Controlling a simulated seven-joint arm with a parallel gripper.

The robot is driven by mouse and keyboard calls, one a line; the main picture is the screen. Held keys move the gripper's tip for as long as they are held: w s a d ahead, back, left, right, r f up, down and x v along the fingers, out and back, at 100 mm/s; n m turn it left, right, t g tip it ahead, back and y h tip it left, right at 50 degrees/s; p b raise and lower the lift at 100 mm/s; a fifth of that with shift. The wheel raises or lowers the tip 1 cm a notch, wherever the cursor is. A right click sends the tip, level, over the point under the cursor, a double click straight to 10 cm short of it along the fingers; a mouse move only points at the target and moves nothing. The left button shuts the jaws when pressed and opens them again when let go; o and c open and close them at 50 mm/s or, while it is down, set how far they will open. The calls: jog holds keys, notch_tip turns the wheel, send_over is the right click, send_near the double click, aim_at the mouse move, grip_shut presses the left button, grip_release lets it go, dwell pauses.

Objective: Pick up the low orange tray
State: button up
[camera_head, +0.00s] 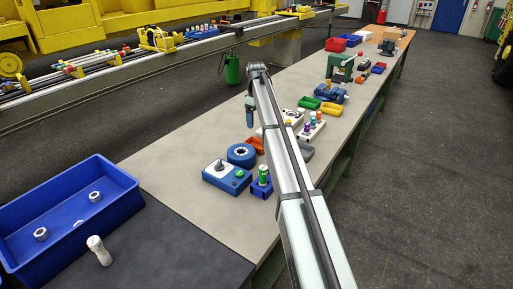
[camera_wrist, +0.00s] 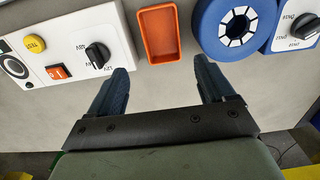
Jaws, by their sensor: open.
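The low orange tray (camera_wrist: 159,34) is in the upper middle of the wrist view, empty, between a white switch box and a blue ring. In the head view the orange tray (camera_head: 254,144) shows partly, just behind the blue ring and left of my arm. My gripper (camera_wrist: 161,68) is open and empty. In the wrist view its two dark blue fingers point toward the tray, with their tips below its near edge. The head view shows my gripper (camera_head: 249,118) above the bench near the tray; my arm hides part of the bench there.
The white switch box (camera_wrist: 75,45) and blue ring (camera_wrist: 232,28) flank the tray closely. A blue box with a knob (camera_head: 226,177) stands in front. A large blue bin (camera_head: 68,215) holds nuts. Bare bench lies left of the tray.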

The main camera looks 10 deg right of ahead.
send_over(257, 142)
jog(key=s, duration=0.3)
jog(key=f, duration=0.5)
jog(key=a+f, duration=0.1)
jog(key=f, duration=0.1)
jog(key=shift+w+f, duration=0.1)
jog(key=shift+f, duration=0.2)
jog(key=shift+s+d+f, duration=0.1)
jog(key=shift+f, duration=1.2)
jog(key=shift+s+f, duration=0.1)
jog(key=shift+f, duration=1.15)
jog(key=shift+c, duration=0.3)
jog(key=c, duration=0.7)
jog(key=shift+r, duration=0.15)
